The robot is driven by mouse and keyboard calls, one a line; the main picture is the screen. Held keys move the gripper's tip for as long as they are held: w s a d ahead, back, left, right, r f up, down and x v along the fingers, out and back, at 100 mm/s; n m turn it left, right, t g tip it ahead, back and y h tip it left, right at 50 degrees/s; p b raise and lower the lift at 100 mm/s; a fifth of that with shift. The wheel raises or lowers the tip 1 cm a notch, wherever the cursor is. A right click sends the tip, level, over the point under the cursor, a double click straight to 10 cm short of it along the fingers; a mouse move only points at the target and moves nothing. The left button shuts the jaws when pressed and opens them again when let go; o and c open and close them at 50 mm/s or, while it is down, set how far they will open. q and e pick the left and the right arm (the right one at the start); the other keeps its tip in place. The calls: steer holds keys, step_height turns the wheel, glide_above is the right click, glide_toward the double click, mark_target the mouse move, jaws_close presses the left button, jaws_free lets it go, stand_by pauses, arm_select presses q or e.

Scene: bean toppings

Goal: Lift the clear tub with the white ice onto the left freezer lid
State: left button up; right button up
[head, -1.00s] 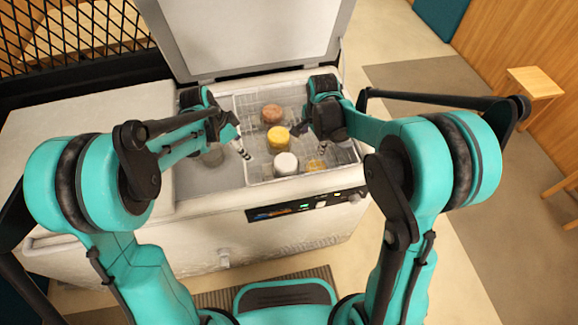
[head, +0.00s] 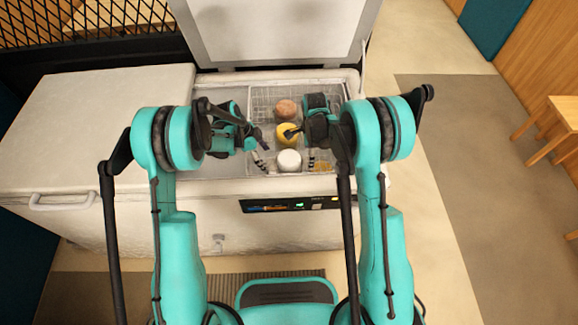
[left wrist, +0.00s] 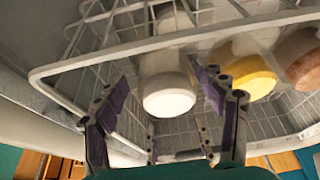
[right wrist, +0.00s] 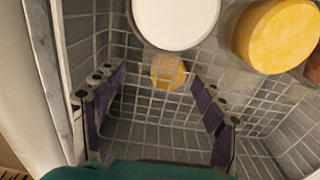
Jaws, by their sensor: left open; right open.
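The clear tub with white ice (head: 289,161) stands in the wire basket of the open right freezer bay, nearest the front. It also shows in the left wrist view (left wrist: 168,97) and at the top of the right wrist view (right wrist: 176,18). My left gripper (head: 261,148) is open and empty, just left of the tub. My right gripper (head: 302,147) is open and empty, close to the tub's right side. In the right wrist view its fingers point at basket mesh and a yellow item below. The left freezer lid (head: 95,125) is shut, flat and bare.
A yellow tub (head: 286,134) and a brown tub (head: 286,108) stand in a line behind the white one. The right lid (head: 280,35) stands open at the back. The wire basket (left wrist: 85,69) has a raised rim. A wooden stool (head: 555,125) is far right.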

mark_target(271, 163)
arm_select(q)
steer(key=x, duration=0.5)
steer(key=shift+d+f, duration=0.15)
steer(key=shift+f, duration=0.25)
arm_select(e)
step_height(271, 163, down, 6)
steer(key=shift+r, duration=0.1)
arm_select(q)
steer(key=c, duration=1.3)
arm_select(e)
steer(key=c, duration=1.3)
arm_select(q)
steer(key=shift+o, duration=0.2)
arm_select(e)
steer(key=shift+o, duration=0.2)
